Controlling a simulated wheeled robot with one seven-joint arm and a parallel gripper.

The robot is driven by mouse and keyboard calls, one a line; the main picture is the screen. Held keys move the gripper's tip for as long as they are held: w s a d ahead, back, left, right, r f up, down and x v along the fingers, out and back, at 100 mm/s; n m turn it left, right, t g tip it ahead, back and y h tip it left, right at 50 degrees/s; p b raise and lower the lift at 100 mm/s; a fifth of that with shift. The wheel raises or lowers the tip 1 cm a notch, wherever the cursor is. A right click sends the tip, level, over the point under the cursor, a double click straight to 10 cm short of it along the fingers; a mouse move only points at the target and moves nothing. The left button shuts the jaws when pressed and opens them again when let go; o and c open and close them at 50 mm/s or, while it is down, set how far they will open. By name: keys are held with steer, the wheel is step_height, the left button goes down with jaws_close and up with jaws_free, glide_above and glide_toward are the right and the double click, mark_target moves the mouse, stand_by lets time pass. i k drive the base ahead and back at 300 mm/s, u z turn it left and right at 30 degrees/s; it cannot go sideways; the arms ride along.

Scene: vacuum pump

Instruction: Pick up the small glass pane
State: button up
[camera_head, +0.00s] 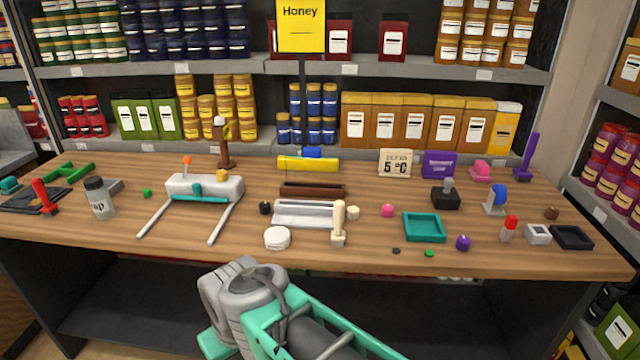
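I cannot pick out the small glass pane with certainty. A pale, shiny, flat piece (306,214) lies near the middle of the table, in front of a dark brown block; it may be glass, but I cannot tell. A cream upright piece with a rounded top (338,224) stands at its right front corner. My arm shows at the bottom centre as grey and teal links, in front of the table's front edge. No gripper fingers are in view.
The wooden table (365,254) carries many small things. A white device with two rods (205,187) and a grey-lidded jar (99,198) stand left. A teal tray (424,241) lies right of centre. A yellow Honey sign (301,26) on a post rises behind. Stocked shelves close off the back.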

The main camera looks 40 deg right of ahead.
mark_target(310, 169)
steer(key=u, duration=0.6)
steer(key=i, duration=0.7)
steer(key=z, duration=1.3)
